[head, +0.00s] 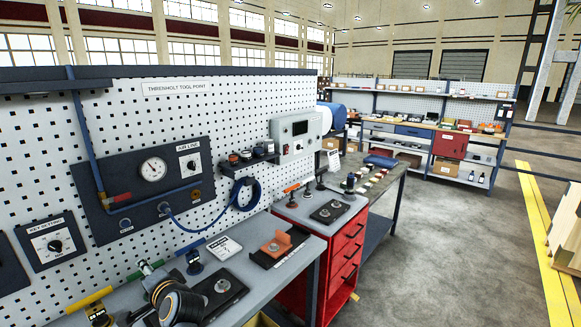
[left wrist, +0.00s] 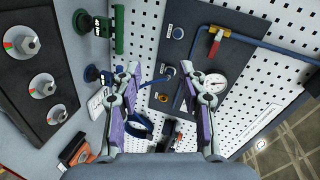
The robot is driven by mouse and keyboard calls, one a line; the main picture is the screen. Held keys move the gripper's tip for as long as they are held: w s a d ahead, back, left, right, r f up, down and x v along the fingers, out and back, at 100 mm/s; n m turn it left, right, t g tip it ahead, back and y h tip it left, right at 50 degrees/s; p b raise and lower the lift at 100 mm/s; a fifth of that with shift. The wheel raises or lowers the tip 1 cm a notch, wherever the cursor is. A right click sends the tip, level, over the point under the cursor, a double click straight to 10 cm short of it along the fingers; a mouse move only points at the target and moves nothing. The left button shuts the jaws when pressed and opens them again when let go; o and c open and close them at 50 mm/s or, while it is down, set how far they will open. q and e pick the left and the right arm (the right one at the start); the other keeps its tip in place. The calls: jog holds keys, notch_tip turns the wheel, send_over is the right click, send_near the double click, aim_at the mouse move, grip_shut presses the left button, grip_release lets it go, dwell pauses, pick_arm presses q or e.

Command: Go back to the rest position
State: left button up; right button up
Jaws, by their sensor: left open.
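My left gripper (head: 163,292) is low in the head view, above the near end of the grey workbench, seen partly from behind. In the left wrist view its two fingers (left wrist: 161,72) stand apart. Only the pegboard and the panel behind show between them, so the gripper is open and empty. My right gripper is not in view.
The pegboard wall carries an air line panel (head: 157,178) with a gauge. Near the gripper stand upright handled tools, one green (left wrist: 119,30). An orange block (head: 277,243) sits farther along the bench.

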pick_arm(q)
jog(key=s+d+f+n+g+h, duration=0.2)
jog(key=s+f+h, duration=0.1)
jog(key=s+f, duration=0.4)
jog(key=s+d+f+n+g+h, duration=0.1)
jog(key=s+d+f+h, duration=0.1)
jog(key=s+f, duration=0.5)
jog(key=s+d+f+n+g+h, duration=0.1)
jog(key=s+d+f+g+h, duration=0.2)
jog(key=s, duration=0.4)
jog(key=s+d+f+n+g+h, duration=0.1)
jog(key=s+d+f+h, duration=0.15)
jog(key=s+d, duration=0.35)
jog(key=s+a+f+b, duration=0.1)
jog(key=a+f, duration=0.1)
jog(key=f, duration=1.1)
jog(key=s+a+f, duration=0.1)
jog(key=f, duration=1.2)
jog(key=s+a+f+g+b, duration=0.1)
jog(key=s+f+g, duration=0.1)
jog(key=s+f, duration=1.6)
jog(key=shift+s+a+f+n+b, duration=0.25)
jog(key=shift+s+f+n+b, duration=0.05)
jog(key=shift+s, duration=0.45)
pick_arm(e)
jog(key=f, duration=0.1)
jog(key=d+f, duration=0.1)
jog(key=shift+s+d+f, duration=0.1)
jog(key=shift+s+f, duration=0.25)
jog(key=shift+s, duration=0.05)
